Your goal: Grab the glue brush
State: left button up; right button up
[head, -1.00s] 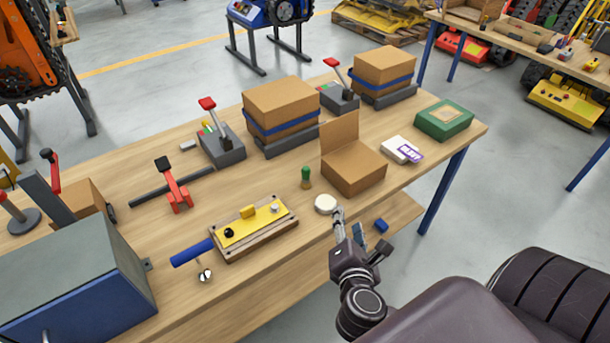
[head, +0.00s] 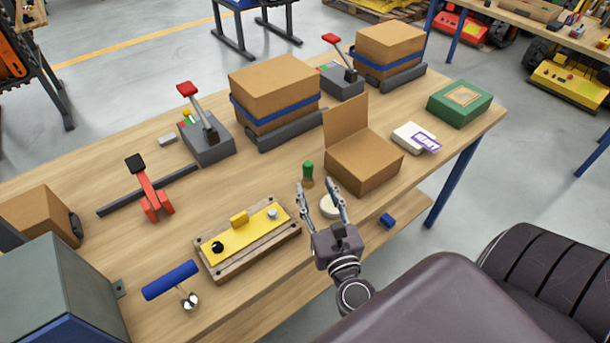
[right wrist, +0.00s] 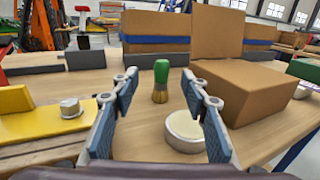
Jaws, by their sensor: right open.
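The glue brush (head: 308,174) has a green handle on top and tan bristles below. It stands upright on the bench, and it also shows in the right wrist view (right wrist: 161,82), centred beyond my fingertips. My right gripper (head: 317,186) is open and empty, on the near side of the brush with its fingers pointing towards it. In the right wrist view the two blue-padded fingers (right wrist: 159,78) frame the brush with a gap on each side. My left gripper is not in view.
A round white-topped tin (head: 330,205) sits close in front of the brush, by my right finger; it is also in the wrist view (right wrist: 185,132). An open cardboard box (head: 362,165) stands to the right. A yellow-plated fixture (head: 243,240) lies to the left.

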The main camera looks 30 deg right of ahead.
aim_at(309, 173)
jog(key=shift+w+d+f, duration=0.2)
jog(key=shift+w+f, duration=0.15)
jog(key=shift+w, duration=0.25)
jog(key=shift+w+d+f, duration=0.2)
jog(key=shift+w+f, duration=0.1)
jog(key=shift+w, duration=0.3)
jog(key=shift+x, duration=0.8)
jog(key=p+x, duration=0.1)
jog(key=x, duration=0.3)
jog(key=shift+w+d, duration=0.25)
jog(key=shift+d, duration=0.05)
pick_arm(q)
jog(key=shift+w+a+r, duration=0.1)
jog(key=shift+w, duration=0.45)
pick_arm(e)
grip_shut()
